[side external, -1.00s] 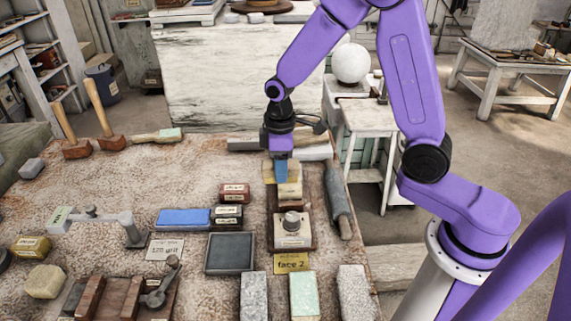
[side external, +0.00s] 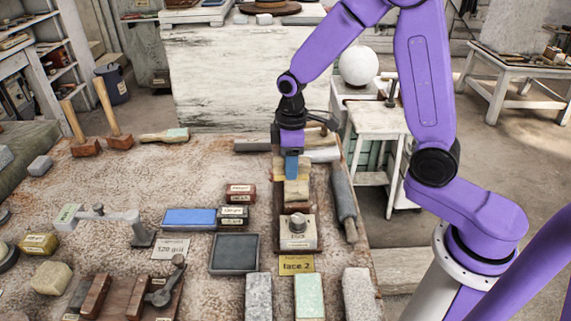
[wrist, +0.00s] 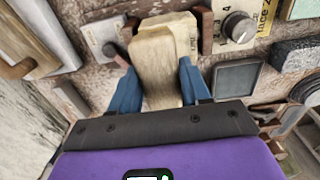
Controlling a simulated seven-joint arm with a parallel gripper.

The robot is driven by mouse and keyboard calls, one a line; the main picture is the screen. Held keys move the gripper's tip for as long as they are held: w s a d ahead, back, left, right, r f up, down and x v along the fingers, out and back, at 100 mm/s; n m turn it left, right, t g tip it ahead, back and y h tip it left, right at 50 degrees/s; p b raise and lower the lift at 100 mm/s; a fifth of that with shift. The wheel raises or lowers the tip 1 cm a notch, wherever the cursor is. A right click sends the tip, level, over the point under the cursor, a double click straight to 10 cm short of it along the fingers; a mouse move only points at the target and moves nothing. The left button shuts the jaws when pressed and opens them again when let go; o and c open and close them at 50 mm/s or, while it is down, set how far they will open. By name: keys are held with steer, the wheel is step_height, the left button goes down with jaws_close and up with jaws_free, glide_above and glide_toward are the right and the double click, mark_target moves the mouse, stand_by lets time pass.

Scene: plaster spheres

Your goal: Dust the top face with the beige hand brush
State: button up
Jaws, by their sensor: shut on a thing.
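The beige hand brush (wrist: 152,78) is between the two blue fingers of my gripper (wrist: 156,88) in the wrist view. My gripper is shut on it. In the side view my gripper (side external: 291,168) points down over the far part of a pale beige block (side external: 297,190) in a dark wooden holder. The block also shows beyond the brush in the wrist view (wrist: 184,32). The brush overlaps the block there; I cannot tell whether it touches the top face. The brush's bristles are hidden.
A dial unit (side external: 298,233) sits at the holder's near end, with a yellow "face 2" card (side external: 296,264) before it. A grey roller (side external: 342,195) lies to the right. A dark square plate (side external: 234,253), a blue block (side external: 189,218) and small labelled boxes (side external: 236,204) lie left.

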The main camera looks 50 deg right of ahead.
steer(key=shift+r, duration=0.15)
steer(key=shift+r, duration=1.1)
steer(key=shift+r, duration=2.05)
